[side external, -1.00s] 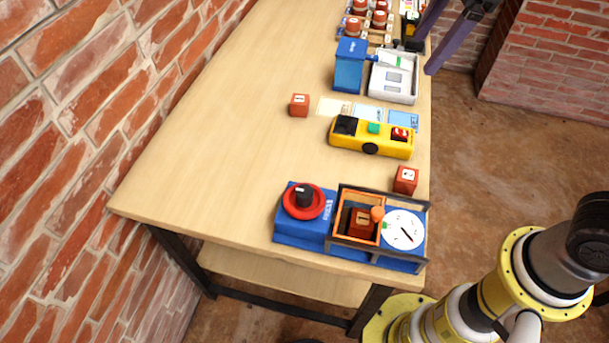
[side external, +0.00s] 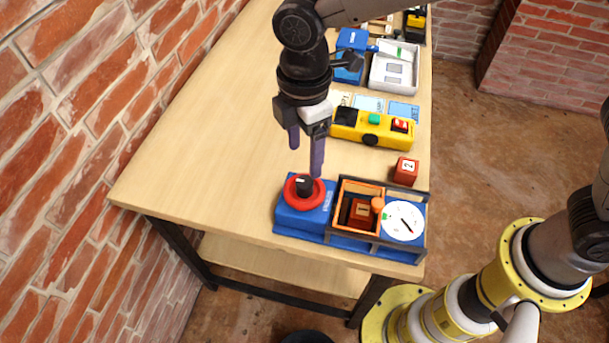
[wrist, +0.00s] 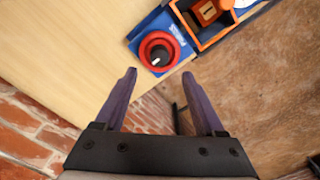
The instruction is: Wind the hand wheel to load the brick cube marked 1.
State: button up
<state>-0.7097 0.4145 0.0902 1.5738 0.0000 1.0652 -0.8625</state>
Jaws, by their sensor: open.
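The hand wheel, a red ring with a black knob (side external: 303,203), sits on top of the blue press (side external: 286,221); the wrist view shows it just beyond my fingers (wrist: 144,48). The brick cube marked 1 (side external: 361,212) sits inside the orange frame (side external: 345,186) of the press; it also shows at the top of the wrist view (wrist: 207,11). A white dial (side external: 402,222) with a dark needle is to its right. My gripper (side external: 305,161) is open and empty, fingers pointing down, above the wheel. Contact with the wheel is not visible.
A second brick cube (side external: 405,171), marked 2, stands behind the dial. A yellow box (side external: 371,129) with green and red buttons lies farther back. A white tray (side external: 413,74) and a blue box (side external: 350,40) stand beyond. The table's left side (side external: 190,150) is clear.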

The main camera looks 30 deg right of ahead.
aim_at(305, 181)
notch_tip(305, 181, down, 8)
jog(key=shift+f, duration=0.15)
dwell(0.3)
grip_shut()
